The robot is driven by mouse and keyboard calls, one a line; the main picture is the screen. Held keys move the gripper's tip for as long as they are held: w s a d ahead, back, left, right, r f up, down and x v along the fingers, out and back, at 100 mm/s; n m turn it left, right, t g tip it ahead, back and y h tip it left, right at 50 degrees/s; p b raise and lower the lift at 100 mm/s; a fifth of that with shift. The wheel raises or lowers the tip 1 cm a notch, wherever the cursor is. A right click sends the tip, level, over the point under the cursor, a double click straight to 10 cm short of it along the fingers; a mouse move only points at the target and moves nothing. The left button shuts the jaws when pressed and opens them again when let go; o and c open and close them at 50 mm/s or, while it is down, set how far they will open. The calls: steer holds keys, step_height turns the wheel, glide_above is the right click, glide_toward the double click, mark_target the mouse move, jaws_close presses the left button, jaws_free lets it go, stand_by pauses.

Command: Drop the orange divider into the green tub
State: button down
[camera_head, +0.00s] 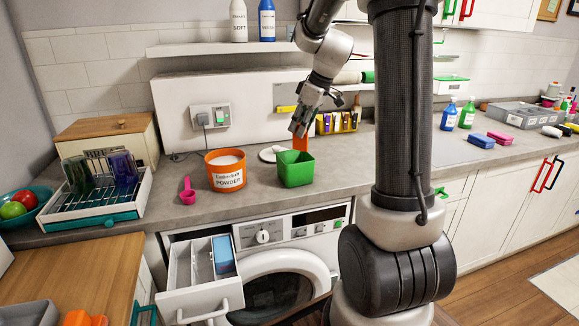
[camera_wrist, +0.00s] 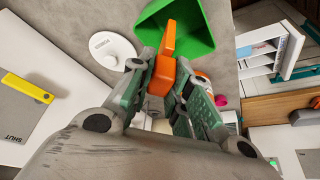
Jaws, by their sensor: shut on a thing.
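The orange divider (camera_wrist: 166,45) is held between the fingers of my gripper (camera_wrist: 160,88). In the wrist view its far end overlaps the opening of the green tub (camera_wrist: 190,15). In the head view my gripper (camera_head: 299,128) is above and just behind the green tub (camera_head: 296,174), and part of the orange divider (camera_head: 301,143) shows below the fingers, over the tub's back rim. I cannot tell whether the divider touches the tub. The tub stands upright on the counter.
An orange powder tub (camera_head: 226,171) stands left of the green tub, with a pink scoop (camera_head: 187,192) beside it. A white lid (camera_head: 272,154) lies behind. Below, the washer's detergent drawer (camera_head: 203,275) is pulled out. A dish rack (camera_head: 97,195) stands at the left.

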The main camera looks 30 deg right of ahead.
mark_target(300, 142)
steer(key=shift+f, duration=2.7)
steer(key=c, duration=1.3)
jaws_free()
steer(key=shift+o, duration=0.2)
steer(key=v, duration=1.2)
